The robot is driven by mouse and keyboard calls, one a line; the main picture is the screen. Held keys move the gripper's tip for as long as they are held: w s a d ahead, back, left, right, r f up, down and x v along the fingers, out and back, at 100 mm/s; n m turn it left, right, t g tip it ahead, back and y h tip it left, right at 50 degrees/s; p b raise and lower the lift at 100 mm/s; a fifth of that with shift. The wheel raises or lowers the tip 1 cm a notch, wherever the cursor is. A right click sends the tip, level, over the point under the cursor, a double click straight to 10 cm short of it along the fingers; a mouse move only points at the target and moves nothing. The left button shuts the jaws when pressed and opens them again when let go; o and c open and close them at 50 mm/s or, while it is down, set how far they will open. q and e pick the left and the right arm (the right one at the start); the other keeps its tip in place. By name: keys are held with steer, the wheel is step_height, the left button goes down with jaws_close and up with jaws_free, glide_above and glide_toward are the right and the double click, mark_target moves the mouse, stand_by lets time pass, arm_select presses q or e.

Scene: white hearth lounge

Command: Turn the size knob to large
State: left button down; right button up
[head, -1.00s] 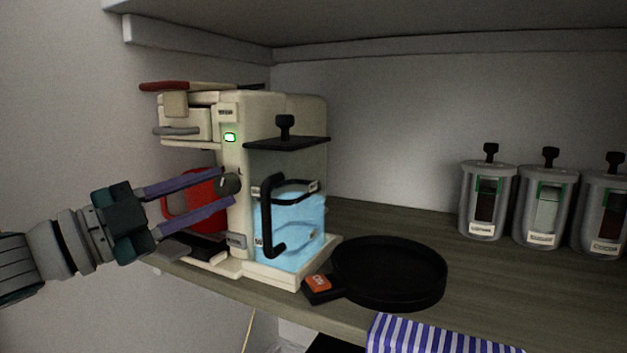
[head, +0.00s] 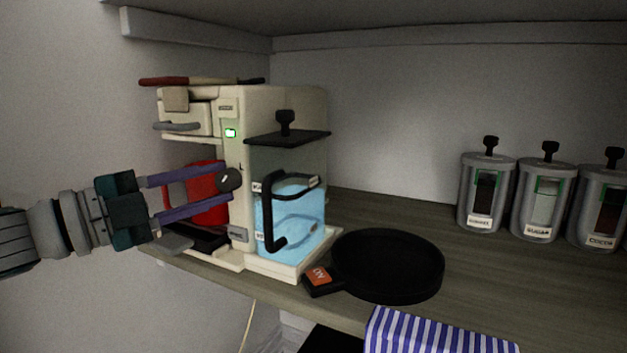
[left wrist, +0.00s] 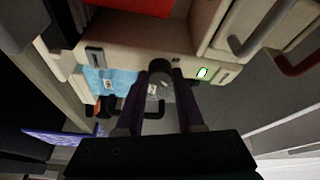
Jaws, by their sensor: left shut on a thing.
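The cream coffee machine (head: 235,105) stands on the shelf at the left, with a green light lit on its front. The dark round size knob (head: 229,179) is on its front, with a pale mark on its face that looks slanted. My left gripper (head: 224,182) reaches in from the left and is shut on the knob, one finger above it and one below. In the left wrist view the knob (left wrist: 160,66) sits between the fingertips of my left gripper (left wrist: 160,75). A red mug (head: 205,190) is partly hidden behind the fingers. My right gripper is not in view.
A clear tank of blue water (head: 305,215) with a black handle is at the machine's right side. Several labelled canisters (head: 487,195) stand at the right.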

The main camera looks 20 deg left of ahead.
arm_select(q)
steer(key=c, duration=0.5)
jaws_free()
steer(key=p+v, duration=0.1)
steer(key=v, duration=0.9)
